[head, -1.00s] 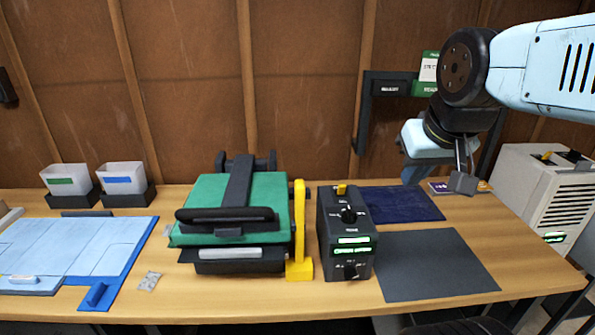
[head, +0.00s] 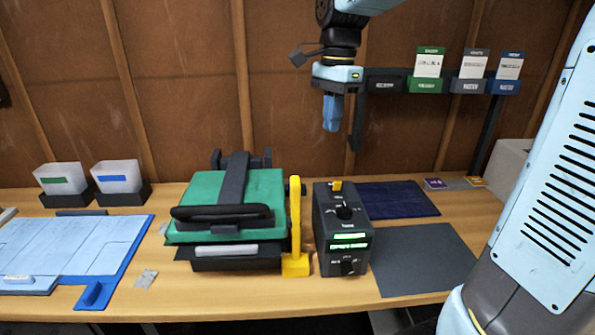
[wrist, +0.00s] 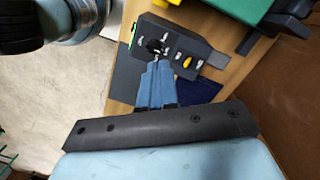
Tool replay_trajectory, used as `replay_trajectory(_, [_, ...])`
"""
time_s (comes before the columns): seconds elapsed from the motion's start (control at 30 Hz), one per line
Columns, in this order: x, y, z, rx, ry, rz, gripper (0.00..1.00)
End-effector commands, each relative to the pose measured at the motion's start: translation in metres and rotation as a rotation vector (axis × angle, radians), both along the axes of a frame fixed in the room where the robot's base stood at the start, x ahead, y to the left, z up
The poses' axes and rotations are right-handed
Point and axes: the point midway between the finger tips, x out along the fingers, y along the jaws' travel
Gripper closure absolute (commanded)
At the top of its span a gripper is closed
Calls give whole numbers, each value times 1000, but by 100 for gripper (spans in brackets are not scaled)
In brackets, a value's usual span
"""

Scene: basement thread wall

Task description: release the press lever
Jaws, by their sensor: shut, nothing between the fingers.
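The heat press stands in the middle of the bench, its green top (head: 226,200) down over the dark lower plate (head: 236,263). A black lever bar (head: 222,214) runs across the front of the green top and joins a dark central arm. My gripper (head: 330,128) hangs pointing down, above and behind the black control box (head: 342,230), well clear of the press. Its blue fingers are together and empty. In the wrist view my gripper (wrist: 158,66) shows in front of the control box (wrist: 172,48), with a corner of the green press (wrist: 250,10) at the top right.
A yellow upright post (head: 295,235) stands between press and box. A dark mat (head: 425,258) and a navy cloth (head: 395,198) lie right of the box. A blue board (head: 125,262) lies left. Two bins (head: 60,180) stand at the back left. Wall holders (head: 425,85) hang behind right.

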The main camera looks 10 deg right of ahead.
Motion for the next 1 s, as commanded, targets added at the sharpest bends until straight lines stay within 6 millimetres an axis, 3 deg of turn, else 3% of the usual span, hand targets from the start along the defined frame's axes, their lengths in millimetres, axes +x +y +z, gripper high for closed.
replay_trajectory(0.2, [45, 36, -14, -57, 163, -255, 100])
replay_trajectory(0.4, [72, 63, -28, -127, 270, -440, 100])
replay_trajectory(0.6, [83, 75, -35, -169, 314, -528, 100])
replay_trajectory(1.0, [84, 76, -36, -174, 319, -539, 100])
